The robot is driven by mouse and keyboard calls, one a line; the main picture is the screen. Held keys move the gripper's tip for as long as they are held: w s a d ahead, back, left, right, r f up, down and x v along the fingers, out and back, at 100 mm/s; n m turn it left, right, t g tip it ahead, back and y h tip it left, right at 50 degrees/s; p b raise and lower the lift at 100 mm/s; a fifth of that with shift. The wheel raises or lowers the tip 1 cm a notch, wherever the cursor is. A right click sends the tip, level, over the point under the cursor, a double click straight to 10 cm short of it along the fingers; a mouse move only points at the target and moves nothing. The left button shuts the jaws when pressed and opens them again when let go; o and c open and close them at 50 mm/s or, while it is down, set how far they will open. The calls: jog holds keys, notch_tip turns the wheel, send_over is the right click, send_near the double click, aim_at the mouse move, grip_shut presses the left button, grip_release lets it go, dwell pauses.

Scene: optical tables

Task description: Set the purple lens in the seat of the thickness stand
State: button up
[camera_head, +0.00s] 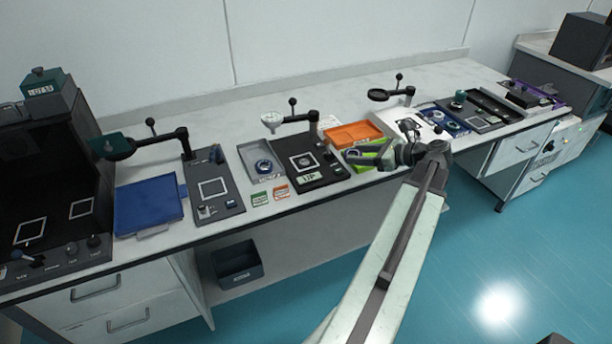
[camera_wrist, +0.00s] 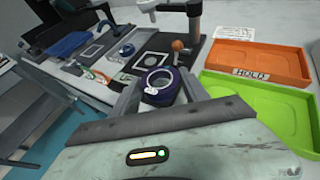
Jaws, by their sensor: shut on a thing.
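My gripper (camera_wrist: 162,80) is shut on the purple lens (camera_wrist: 158,82), a dark purple ring with a clear centre and a small pale tag, held between the two fingers. In the head view my gripper (camera_head: 355,154) is over the green tray, to the right of a black station; the lens is not clear there. The black station (camera_head: 326,173) has a white square outline around a round spot and an "UP" label. A grey plate (camera_head: 222,208) with a white square outline lies further left. I cannot tell which of these is the thickness stand.
A green tray (camera_wrist: 245,109) and an orange tray (camera_wrist: 256,62) marked HOLD lie right of my gripper. A grey tray (camera_head: 255,151) holds a blue-rimmed ring (camera_head: 264,166). A blue tray (camera_head: 150,203) and a dark booth (camera_head: 35,165) are left.

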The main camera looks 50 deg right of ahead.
jog(key=shift+w, duration=0.1)
send_over(310, 164)
jog(key=shift+a+f+b, duration=0.15)
jog(key=shift+f+b, duration=0.3)
jog(key=shift+f, duration=0.25)
jog(key=shift+f+b, duration=2.4)
jog(key=shift+f, duration=0.05)
jog(key=o, duration=1.6)
jog(key=shift+r, duration=0.1)
jog(key=shift+c, duration=0.2)
jog(key=shift+r, duration=0.1)
